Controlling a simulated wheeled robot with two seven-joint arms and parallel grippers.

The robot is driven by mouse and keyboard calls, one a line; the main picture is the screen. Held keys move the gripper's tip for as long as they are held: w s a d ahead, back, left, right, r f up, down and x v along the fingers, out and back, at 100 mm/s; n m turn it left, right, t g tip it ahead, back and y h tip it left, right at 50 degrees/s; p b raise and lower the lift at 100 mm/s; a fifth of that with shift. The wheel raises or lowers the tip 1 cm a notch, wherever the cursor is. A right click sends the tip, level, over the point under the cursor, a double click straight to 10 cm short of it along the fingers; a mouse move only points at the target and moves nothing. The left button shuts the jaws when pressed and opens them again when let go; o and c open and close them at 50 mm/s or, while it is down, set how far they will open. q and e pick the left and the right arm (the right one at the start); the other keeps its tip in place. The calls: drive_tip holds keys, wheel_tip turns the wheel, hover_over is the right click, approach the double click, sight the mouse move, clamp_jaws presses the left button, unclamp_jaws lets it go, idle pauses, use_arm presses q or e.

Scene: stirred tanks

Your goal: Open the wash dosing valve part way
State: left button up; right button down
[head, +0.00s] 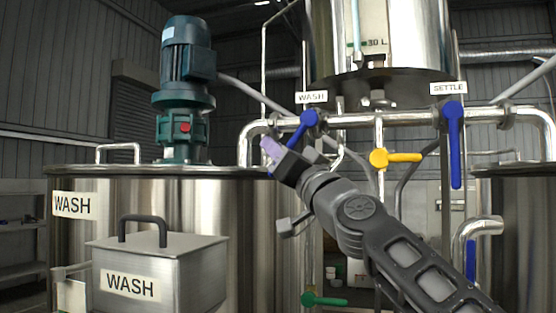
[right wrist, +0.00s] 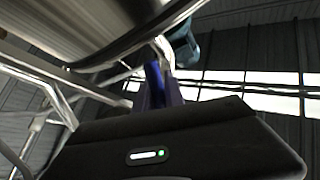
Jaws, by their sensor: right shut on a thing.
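The blue lever of the wash dosing valve (head: 303,125) sits on the pipe under the small WASH sign (head: 311,97). It slants down and to the left from its pivot. My right gripper (head: 272,150), with purple finger pads, is shut on the lever's lower end. The gripper body hides the lever's tip. In the right wrist view the blue lever (right wrist: 153,82) shows beside a purple finger, with the dark gripper body in front. My left gripper is not in view.
The blue SETTLE valve lever (head: 455,145) hangs straight down to the right. A yellow lever (head: 397,158) and a green lever (head: 325,300) are lower. The steel WASH tank (head: 262,240) with its motor (head: 187,65) and WASH box (head: 190,275) stand left.

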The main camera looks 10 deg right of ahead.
drive_tip(key=c, duration=1.4)
unclamp_jaws()
drive_tip(key=b+v, duration=0.5)
drive_tip(key=v, duration=0.2)
drive_tip(key=shift+s+f+b, duration=0.2)
drive_tip(key=shift+s+b, duration=0.1)
drive_tip(key=shift+b, duration=0.1)
drive_tip(key=shift+d, duration=0.1)
